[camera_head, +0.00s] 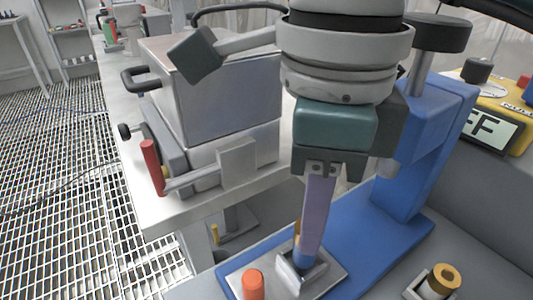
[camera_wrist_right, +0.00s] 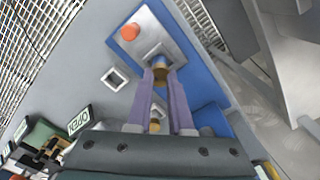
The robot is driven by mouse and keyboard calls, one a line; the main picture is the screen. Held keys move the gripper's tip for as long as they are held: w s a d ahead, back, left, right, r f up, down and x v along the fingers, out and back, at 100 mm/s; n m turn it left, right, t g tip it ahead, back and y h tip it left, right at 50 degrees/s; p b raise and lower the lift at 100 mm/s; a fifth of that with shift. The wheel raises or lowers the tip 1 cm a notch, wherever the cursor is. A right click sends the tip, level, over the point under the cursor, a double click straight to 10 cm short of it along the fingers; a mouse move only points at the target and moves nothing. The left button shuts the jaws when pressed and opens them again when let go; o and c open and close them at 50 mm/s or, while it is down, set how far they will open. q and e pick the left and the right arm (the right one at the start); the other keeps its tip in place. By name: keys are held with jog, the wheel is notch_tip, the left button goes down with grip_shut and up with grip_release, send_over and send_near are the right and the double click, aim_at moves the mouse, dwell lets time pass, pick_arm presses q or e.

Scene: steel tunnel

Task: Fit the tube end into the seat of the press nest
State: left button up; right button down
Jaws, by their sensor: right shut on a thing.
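The tube end also shows between the fingertips in the right wrist view (camera_wrist_right: 160,73). The press nest (camera_head: 324,272) is a pale metal block and plate on the blue base. The fingertips and tube end are right over its seat; the fingers hide part of it, and I cannot tell how deep the tube end sits. My left gripper is not in view.
An orange-red knob (camera_head: 253,284) stands beside the nest. A blue press column (camera_head: 405,150) rises close behind my right gripper. Another brass piece (camera_head: 444,277) sits in a holder at the lower right. An empty square socket (camera_wrist_right: 115,78) lies on the grey surface.

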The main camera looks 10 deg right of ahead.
jog(key=shift+f, duration=0.65)
jog(key=shift+f, duration=0.15)
jog(key=c, duration=0.8)
grip_release()
jog(key=shift+r, duration=0.5)
notch_tip(320, 180, up, 12)
jog(key=shift+f+p, duration=0.25)
jog(key=shift+p, duration=0.25)
jog(key=shift+s, duration=0.1)
